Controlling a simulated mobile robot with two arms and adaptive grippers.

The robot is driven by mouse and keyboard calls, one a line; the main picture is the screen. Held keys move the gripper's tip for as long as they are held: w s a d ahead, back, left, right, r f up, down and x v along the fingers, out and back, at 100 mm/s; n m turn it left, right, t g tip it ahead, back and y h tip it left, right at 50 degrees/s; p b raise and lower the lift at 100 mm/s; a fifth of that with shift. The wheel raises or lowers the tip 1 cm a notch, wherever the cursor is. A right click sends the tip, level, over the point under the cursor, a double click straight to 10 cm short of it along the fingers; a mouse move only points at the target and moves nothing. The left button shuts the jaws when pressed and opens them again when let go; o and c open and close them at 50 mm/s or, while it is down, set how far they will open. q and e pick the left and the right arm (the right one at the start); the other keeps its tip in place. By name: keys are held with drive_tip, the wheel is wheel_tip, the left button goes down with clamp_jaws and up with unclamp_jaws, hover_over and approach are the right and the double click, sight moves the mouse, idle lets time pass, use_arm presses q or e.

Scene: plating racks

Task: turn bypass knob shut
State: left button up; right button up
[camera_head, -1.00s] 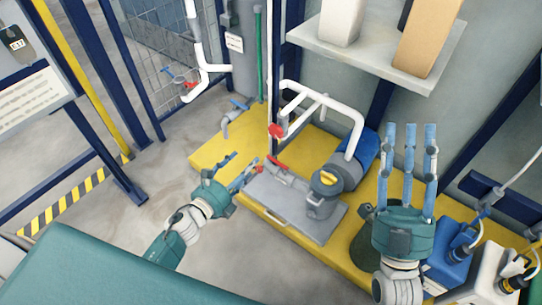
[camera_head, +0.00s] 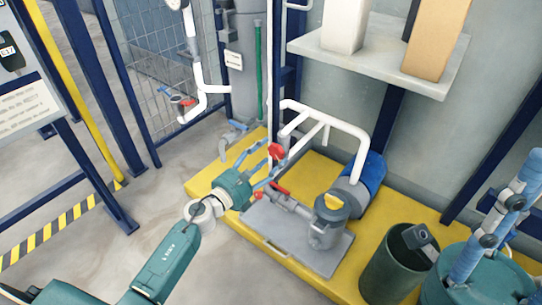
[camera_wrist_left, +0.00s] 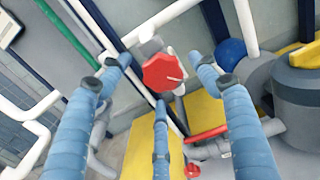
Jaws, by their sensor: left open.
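A red octagonal knob (camera_head: 277,151) sits on the white pipework above the yellow platform; it looks like the bypass knob, though I see no label. It also shows in the left wrist view (camera_wrist_left: 161,72), facing the camera. My left gripper (camera_head: 267,163) is open, with its blue fingers close to the knob. In the left wrist view the fingers (camera_wrist_left: 160,75) spread to the left, right and below the knob, which lies between their tips. I cannot tell whether any finger touches it. My right gripper (camera_head: 505,215) is at the lower right, partly cut off, away from the knob.
A red lever (camera_head: 278,188) is just below the left gripper, beside a grey pump body with a yellow cap (camera_head: 331,203). A blue motor (camera_head: 369,180) is behind. White pipes (camera_head: 325,117) rise near the knob. A shelf (camera_head: 385,62) with boxes overhangs. A dark bin (camera_head: 385,273) is at right.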

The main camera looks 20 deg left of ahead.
use_arm(q)
drive_tip(key=shift+x, duration=0.8)
drive_tip(key=c, duration=1)
drive_tip(key=shift+c, duration=0.5)
